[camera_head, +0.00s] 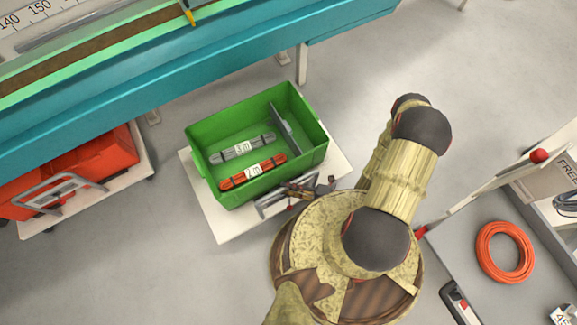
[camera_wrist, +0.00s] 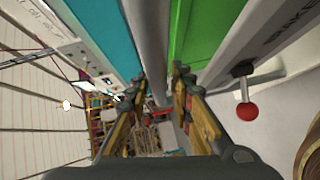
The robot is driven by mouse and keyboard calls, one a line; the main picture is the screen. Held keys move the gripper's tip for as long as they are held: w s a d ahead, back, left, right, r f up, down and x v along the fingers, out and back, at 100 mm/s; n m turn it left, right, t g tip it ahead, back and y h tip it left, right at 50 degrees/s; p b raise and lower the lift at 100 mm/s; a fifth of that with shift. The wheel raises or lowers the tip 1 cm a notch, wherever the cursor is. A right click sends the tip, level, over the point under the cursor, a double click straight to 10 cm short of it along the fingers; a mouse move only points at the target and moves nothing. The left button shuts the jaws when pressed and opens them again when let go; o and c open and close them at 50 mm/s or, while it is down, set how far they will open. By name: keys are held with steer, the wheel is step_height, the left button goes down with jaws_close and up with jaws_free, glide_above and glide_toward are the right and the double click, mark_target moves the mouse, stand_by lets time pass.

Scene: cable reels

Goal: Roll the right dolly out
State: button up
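The right dolly (camera_head: 226,224) is a white board bearing a green crate (camera_head: 203,172). It stands mostly clear of the teal workbench. The crate holds a grey bundle (camera_head: 242,149) and an orange bundle (camera_head: 252,173), both labelled. The dolly's grey handle (camera_head: 268,206) is on its near side. My gripper (camera_head: 306,188) is at this handle. The exact contact is hard to see.
The left dolly (camera_head: 92,204) with red crates (camera_head: 95,158) is partly under the teal workbench (camera_head: 225,52). A bench leg (camera_head: 302,65) stands behind the green crate. An orange cable coil (camera_head: 504,252) lies on a grey surface at right. Open floor (camera_head: 150,275) is at lower left.

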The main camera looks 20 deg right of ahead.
steer(key=shift+o, duration=1.2)
steer(key=shift+w, duration=0.1)
steer(key=shift+d, duration=0.15)
steer(key=v, duration=1.1)
steer(key=shift+s+d, duration=0.25)
steer(key=shift+d, duration=0.1)
steer(key=shift+r, duration=0.1)
